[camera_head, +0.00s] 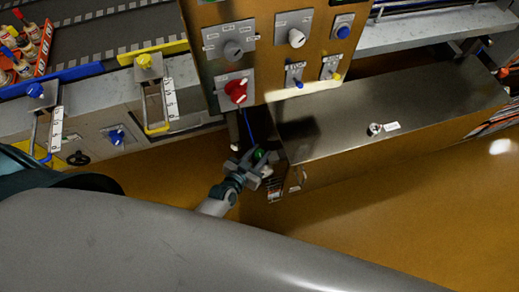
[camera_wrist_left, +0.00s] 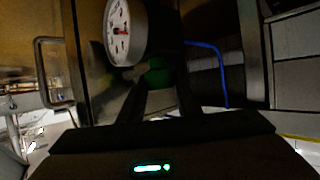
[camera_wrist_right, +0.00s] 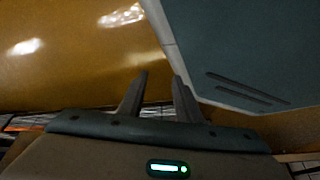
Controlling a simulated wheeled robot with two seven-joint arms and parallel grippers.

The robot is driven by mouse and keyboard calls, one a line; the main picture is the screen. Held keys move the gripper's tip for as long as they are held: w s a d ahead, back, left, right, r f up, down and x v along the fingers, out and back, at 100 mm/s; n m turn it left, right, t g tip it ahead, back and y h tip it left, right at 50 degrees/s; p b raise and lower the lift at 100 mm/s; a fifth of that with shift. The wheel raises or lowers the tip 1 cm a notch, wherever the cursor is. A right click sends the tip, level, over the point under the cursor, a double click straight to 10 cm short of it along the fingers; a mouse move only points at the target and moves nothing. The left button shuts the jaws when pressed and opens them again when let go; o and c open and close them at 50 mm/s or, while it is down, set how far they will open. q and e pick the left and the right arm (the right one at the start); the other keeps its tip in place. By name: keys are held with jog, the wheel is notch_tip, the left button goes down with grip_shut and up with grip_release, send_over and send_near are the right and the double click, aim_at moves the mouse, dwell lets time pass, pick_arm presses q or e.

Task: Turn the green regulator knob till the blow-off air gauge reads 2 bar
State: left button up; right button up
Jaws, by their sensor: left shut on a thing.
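The green regulator knob (camera_head: 259,154) is by the near left corner of a steel-topped cabinet, partly hidden by my left gripper (camera_head: 261,161). In the left wrist view the knob (camera_wrist_left: 157,73) sits between the dark fingers of my left gripper (camera_wrist_left: 158,82), which is shut on it. The round white gauge (camera_wrist_left: 122,30) is just above the knob there, with a red needle; its figures are too small to read. My right gripper (camera_wrist_right: 161,77) shows only in its own wrist view, open and empty, its fingers apart.
The steel-topped cabinet (camera_head: 375,105) fills the space right of the knob. A brown control panel (camera_head: 270,62) with knobs and switches hangs above, with a red knob (camera_head: 236,90) low on it. A blue hose (camera_wrist_left: 212,62) runs beside the regulator. The ochre floor (camera_head: 350,215) is clear.

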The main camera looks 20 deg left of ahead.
pick_arm(q)
jog(key=n+y+p, duration=0.2)
jog(key=shift+t+y, duration=0.3)
jog(key=shift+y, duration=0.1)
pick_arm(e)
jog(key=s+d+f+g, duration=0.1)
jog(key=s+d+g, duration=0.1)
jog(key=s, duration=0.7)
jog(key=shift+d+g+h, duration=0.3)
jog(key=shift+d+h, duration=0.1)
jog(key=shift+d, duration=0.45)
pick_arm(q)
jog(key=o, duration=1.1)
jog(key=shift+c, duration=0.2)
jog(key=shift+s+r, duration=0.1)
jog(key=shift+s, duration=0.05)
pick_arm(e)
jog(key=shift+r, duration=0.1)
